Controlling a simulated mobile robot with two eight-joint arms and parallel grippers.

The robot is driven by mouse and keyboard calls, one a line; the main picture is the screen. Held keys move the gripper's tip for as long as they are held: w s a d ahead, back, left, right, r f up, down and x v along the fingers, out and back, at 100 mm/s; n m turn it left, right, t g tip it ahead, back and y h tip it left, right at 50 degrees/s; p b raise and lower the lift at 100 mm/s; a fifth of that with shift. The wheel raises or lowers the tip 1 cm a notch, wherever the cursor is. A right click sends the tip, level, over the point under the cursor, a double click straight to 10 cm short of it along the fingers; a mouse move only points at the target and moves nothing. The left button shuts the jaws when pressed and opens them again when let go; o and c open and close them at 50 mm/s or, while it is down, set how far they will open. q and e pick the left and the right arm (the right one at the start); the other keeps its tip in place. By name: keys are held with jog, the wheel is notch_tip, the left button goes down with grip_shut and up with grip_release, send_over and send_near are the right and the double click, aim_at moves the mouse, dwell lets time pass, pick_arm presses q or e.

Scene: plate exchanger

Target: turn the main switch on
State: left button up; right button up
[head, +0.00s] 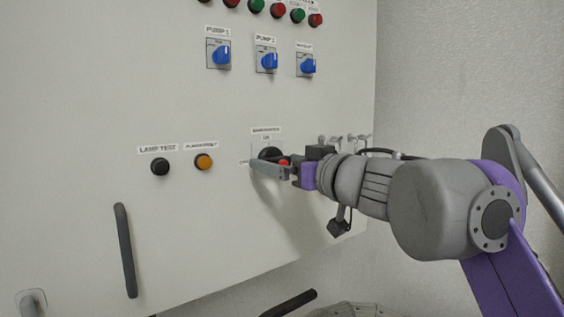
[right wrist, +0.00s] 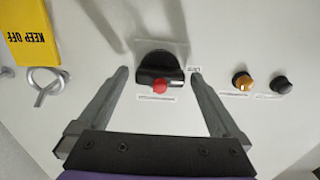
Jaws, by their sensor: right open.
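The main switch (head: 270,153) is a black rotary knob with a red part, on the light cabinet panel, with an ON label above it and a label at its left. In the right wrist view the switch (right wrist: 158,62) shows a black round base, a black grip bar lying across the picture and a red tip. My right gripper (head: 268,168) is at the switch and partly covers it in the head view. In the right wrist view its fingers (right wrist: 160,75) are open, one on each side of the knob with gaps. Contact is not visible. My left gripper is not in view.
Blue selector knobs (head: 266,60) are above. A dark door handle (head: 125,250) stands out lower left. Keys or hooks (head: 350,138) and a yellow sign (right wrist: 30,32) are beside the switch.

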jog(key=c, duration=1.3)
jog(key=shift+m, duration=0.4)
jog(key=m, duration=0.3)
jog(key=shift+m, duration=0.4)
jog(key=m, duration=0.4)
jog(key=shift+d, duration=0.1)
jog(key=m, duration=0.5)
jog(key=shift+b, duration=0.3)
jog(key=m, duration=0.4)
jog(key=shift+w+f+m, duration=0.1)
jog(key=shift+m, duration=0.2)
